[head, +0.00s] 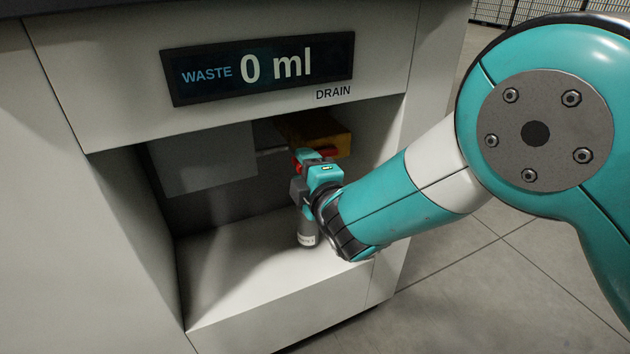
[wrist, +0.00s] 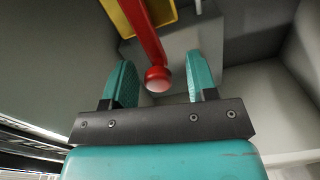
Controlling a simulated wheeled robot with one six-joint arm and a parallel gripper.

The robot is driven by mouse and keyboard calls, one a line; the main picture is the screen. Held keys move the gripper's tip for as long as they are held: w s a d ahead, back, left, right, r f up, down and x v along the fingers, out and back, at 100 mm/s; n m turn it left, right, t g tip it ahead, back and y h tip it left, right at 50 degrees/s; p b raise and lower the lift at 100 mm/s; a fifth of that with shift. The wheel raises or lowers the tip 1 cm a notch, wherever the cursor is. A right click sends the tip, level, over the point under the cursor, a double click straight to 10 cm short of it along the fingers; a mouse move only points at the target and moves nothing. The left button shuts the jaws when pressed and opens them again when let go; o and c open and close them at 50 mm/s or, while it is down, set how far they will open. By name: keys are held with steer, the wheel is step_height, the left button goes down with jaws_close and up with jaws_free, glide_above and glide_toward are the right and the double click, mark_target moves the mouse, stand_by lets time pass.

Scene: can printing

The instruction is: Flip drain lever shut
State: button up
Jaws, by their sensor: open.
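The red drain lever (wrist: 148,38) shows in the wrist view, with a round knob (wrist: 158,79) at its near end. The knob sits between the two fingers of my gripper (wrist: 160,82), with a gap on each side. In the head view, a small red part of the lever (head: 304,154) shows just above my gripper (head: 302,172) inside the recess. Most of the lever is hidden there behind my gripper.
A yellow box-like part (head: 322,133) is at the top of the recess, behind the lever. The display (head: 262,68) above reads WASTE 0 ml. A grey panel (head: 203,160) hangs at the left.

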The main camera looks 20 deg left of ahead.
steer(key=b+v, duration=0.9)
steer(key=v, duration=0.8)
steer(key=shift+b, duration=0.4)
steer(key=shift+s+d+r, duration=0.1)
